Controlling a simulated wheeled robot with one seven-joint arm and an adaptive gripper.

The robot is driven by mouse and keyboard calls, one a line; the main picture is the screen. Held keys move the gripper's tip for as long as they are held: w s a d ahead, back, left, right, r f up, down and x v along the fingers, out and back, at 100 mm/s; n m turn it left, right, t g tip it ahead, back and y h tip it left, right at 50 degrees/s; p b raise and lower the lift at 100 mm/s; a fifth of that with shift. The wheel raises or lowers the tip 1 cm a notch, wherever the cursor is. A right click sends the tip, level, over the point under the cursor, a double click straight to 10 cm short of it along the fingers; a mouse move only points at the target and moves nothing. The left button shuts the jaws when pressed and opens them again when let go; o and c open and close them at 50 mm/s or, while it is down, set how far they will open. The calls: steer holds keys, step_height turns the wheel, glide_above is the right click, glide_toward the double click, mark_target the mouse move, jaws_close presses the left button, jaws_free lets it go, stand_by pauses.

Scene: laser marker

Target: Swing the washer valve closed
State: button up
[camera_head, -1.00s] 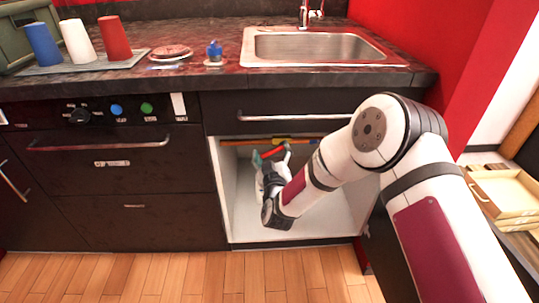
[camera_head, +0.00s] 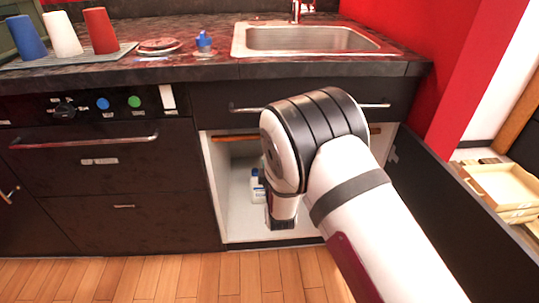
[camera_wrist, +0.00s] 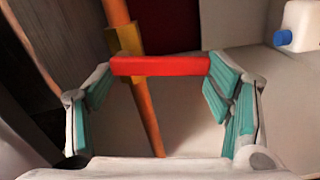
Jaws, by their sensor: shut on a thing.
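The washer valve has a red lever (camera_wrist: 160,66) and a yellow body (camera_wrist: 122,42) on an orange pipe (camera_wrist: 147,112). In the wrist view the lever lies across the pipe, at a wide angle to it. My gripper (camera_wrist: 160,75) is shut on the lever, with a teal-padded finger at each end of it. In the head view the pipe (camera_head: 236,138) runs along the top of the open cabinet under the sink. My arm hides the valve, the lever and the fingers there.
A white bottle with a blue cap (camera_head: 257,187) stands in the cabinet, also seen in the wrist view (camera_wrist: 301,27). The open cabinet door (camera_head: 440,200) is at the right. A drawer handle (camera_head: 245,109) is above the opening. Cups and a sink are on the counter.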

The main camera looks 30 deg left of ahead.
steer(key=shift+w+d+f+n, duration=0.15)
steer(key=shift+d+n, duration=0.1)
steer(key=shift+n, duration=0.75)
steer(key=o, duration=1.7)
steer(key=shift+d, duration=0.1)
steer(key=v, duration=1.2)
